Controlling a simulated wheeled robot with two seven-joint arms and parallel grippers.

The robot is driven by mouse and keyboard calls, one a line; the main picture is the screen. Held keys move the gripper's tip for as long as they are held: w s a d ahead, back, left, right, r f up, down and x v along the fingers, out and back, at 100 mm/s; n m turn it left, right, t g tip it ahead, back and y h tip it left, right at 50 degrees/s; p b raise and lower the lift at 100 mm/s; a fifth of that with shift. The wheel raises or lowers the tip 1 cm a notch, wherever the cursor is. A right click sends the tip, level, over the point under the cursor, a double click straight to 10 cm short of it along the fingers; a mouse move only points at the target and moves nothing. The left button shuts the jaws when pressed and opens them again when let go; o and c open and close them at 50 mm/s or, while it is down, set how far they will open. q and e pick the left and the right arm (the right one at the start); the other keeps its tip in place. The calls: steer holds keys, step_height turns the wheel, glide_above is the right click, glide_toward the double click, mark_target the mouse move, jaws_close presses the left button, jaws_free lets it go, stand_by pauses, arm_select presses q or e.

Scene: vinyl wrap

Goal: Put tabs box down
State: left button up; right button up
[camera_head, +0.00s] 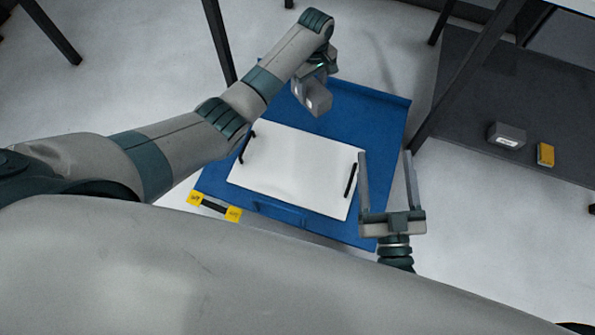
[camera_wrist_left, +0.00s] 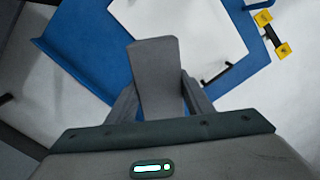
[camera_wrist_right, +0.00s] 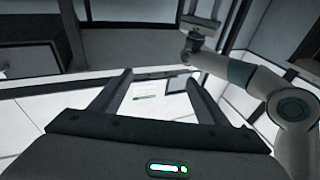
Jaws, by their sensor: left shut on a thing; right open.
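The tabs box, a plain grey block (camera_head: 315,98), is held in my left gripper (camera_head: 314,78) above the far part of the blue cart top (camera_head: 370,109). In the left wrist view the box (camera_wrist_left: 157,75) stands out between the fingers, with blue surface behind it. I cannot tell the gap between the box and the blue surface. My right gripper (camera_head: 385,154) is open and empty at the cart's right edge, beside the white board. In the right wrist view its fingers (camera_wrist_right: 158,76) are spread apart.
A white board (camera_head: 295,170) with two black handles lies on the cart. A yellow-ended black item (camera_head: 234,214) is at the cart's near left edge. A grey labelled box (camera_head: 507,136) and a yellow box (camera_head: 545,154) rest on a dark shelf (camera_head: 480,110) at the right.

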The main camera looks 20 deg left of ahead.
arm_select(q)
steer(key=d+f+n+b, duration=0.1)
steer(key=d+f+b, duration=0.1)
steer(key=f, duration=0.5)
steer(key=s+d+f+n+b, duration=0.1)
steer(key=d+f+b, duration=0.2)
steer(key=f, duration=0.5)
steer(key=shift+d+f+b, duration=0.2)
steer(key=shift+d+b, duration=0.05)
steer(key=shift+b, duration=0.15)
arm_select(e)
steer(key=s+d+r+t+y, duration=0.1)
steer(key=s+r+t, duration=0.1)
steer(key=s+r, duration=0.2)
steer(key=s+r+t+y, duration=0.1)
steer(key=s+r+t, duration=0.2)
steer(key=r, duration=0.7)
steer(key=shift+s+d+m+t, duration=0.3)
steer(key=shift+s+d+m, duration=0.05)
steer(key=shift+m, duration=0.05)
steer(key=shift+f, duration=0.1)
